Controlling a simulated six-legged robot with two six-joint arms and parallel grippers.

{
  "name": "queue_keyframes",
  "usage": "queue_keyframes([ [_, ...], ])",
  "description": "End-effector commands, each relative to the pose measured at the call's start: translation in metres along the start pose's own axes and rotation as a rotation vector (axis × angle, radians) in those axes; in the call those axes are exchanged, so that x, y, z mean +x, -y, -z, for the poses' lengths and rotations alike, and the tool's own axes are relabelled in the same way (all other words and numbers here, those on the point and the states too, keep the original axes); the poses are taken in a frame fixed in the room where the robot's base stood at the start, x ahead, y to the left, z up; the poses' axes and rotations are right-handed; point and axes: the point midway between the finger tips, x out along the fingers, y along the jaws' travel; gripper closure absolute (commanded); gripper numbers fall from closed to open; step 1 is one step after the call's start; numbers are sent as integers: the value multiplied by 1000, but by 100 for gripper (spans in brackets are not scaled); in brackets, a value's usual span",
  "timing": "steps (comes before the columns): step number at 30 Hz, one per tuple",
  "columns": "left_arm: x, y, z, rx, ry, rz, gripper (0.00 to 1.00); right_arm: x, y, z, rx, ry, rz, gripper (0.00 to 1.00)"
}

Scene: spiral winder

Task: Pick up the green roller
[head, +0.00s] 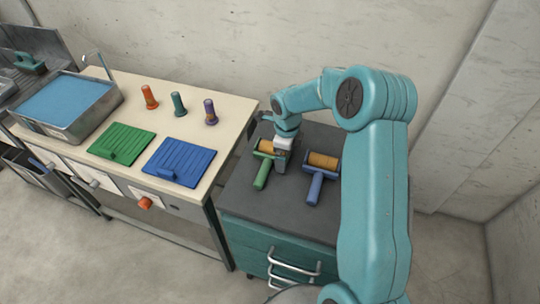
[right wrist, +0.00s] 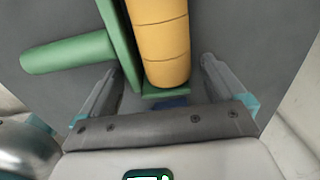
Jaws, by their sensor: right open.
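The green roller (head: 262,175) lies on the dark top of the drawer cabinet (head: 240,199), its handle toward the front and its orange sleeve at the back. My right gripper (head: 281,166) is over its right side and hides part of it. In the right wrist view, the green roller (right wrist: 70,53) shows its handle to the left and its orange sleeve upright in the picture. There, my right gripper (right wrist: 161,68) is open, with one finger on each side of the sleeve's lower end and green frame; contact cannot be told. My left gripper is out of view.
A blue roller (head: 316,186) lies just right of the green one. The pale bench (head: 226,114) on the left holds a green board (head: 122,142), a blue board (head: 180,162), several coloured pegs and a sink-like basin (head: 70,104). A wall stands behind.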

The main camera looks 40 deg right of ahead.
Motion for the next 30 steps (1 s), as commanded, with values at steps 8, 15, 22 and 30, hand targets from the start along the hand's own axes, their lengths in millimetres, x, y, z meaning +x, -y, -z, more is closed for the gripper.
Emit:
queue_keyframes([
  [8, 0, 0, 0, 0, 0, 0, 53, 0, 0, 0, 0, 0, 0, 42],
  [15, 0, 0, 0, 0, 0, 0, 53, -1, 0, 0, 0, 0, 0, 69],
  [22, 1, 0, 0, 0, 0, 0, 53, -7, 1, 0, 1, 1, 2, 77],
  [30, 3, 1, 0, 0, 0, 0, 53, -59, 5, -1, 2, 5, 7, 84],
])
